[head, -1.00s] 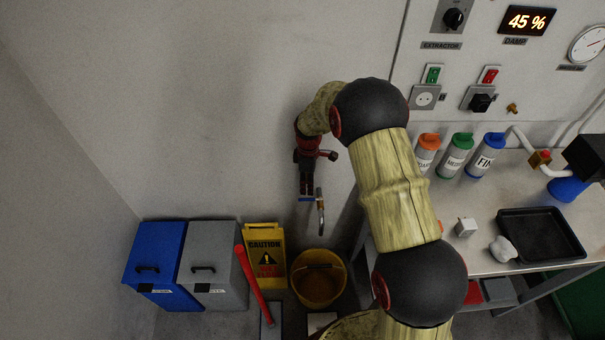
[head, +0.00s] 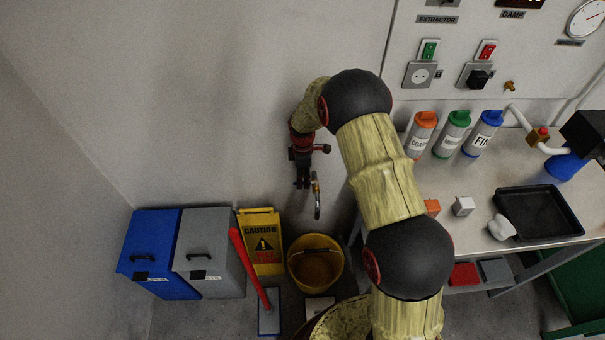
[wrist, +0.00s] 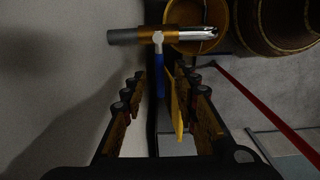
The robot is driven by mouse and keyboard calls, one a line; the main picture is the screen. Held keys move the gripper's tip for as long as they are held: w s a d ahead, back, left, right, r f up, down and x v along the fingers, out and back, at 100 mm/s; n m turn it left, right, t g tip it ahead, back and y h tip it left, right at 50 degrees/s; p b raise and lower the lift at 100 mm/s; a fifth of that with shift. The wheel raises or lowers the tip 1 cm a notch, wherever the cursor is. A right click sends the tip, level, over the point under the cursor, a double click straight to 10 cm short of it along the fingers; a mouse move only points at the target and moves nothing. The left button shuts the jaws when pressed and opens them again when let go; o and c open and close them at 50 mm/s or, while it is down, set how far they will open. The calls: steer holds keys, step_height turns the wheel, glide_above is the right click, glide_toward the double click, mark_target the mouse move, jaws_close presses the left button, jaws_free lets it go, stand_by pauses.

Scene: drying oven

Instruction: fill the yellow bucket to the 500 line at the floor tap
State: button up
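The yellow bucket (head: 333,283) stands on the floor by the wall, below the tap (head: 317,200). I see no water stream, and I cannot make out the 500 line or the water level. My gripper (head: 302,184) points down at the tap in the head view. In the wrist view my gripper (wrist: 160,108) is open, its fingers apart on either side of the tap's blue lever (wrist: 160,82). I cannot tell whether either finger touches it. The brass tap body (wrist: 165,37) lies just ahead, with its spout over the bucket's side (wrist: 225,22).
A yellow caution sign (head: 262,243) and a red handle (head: 250,270) stand left of the bucket. Blue (head: 150,250) and grey (head: 212,250) bins are farther left. A bench (head: 475,195) with bottles and a black tray (head: 540,213) stands at right.

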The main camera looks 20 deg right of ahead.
steer(key=shift+f, duration=0.45)
steer(key=shift+c, duration=0.6)
jaws_close()
steer(key=shift+s+n+p, duration=0.3)
steer(key=shift+s+n, duration=0.05)
steer(key=shift+n, duration=0.5)
steer(key=shift+s+n+p, duration=0.25)
steer(key=shift+s+n, duration=0.1)
steer(key=shift+n, duration=0.5)
steer(key=shift+r, duration=0.1)
stand_by(4.8)
